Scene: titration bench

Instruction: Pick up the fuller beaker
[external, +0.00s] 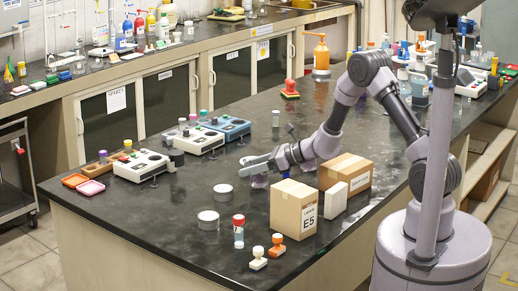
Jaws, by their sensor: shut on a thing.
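My gripper (257,163) is over the middle of the dark bench, reaching in from the right. It is shut on a small clear beaker (259,181) with a purplish tint, which shows just below the fingers. The fingers hide its upper part, and I cannot tell its liquid level or whether its base touches the bench. Another small clear vessel with a purplish tint (308,179) is partly hidden behind the cardboard boxes and under my arm; its fill is too small to judge.
Cardboard boxes (294,209) and a white box (335,200) stand right of my gripper. Instruments (141,165) stand to the left. The bench between them is clear.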

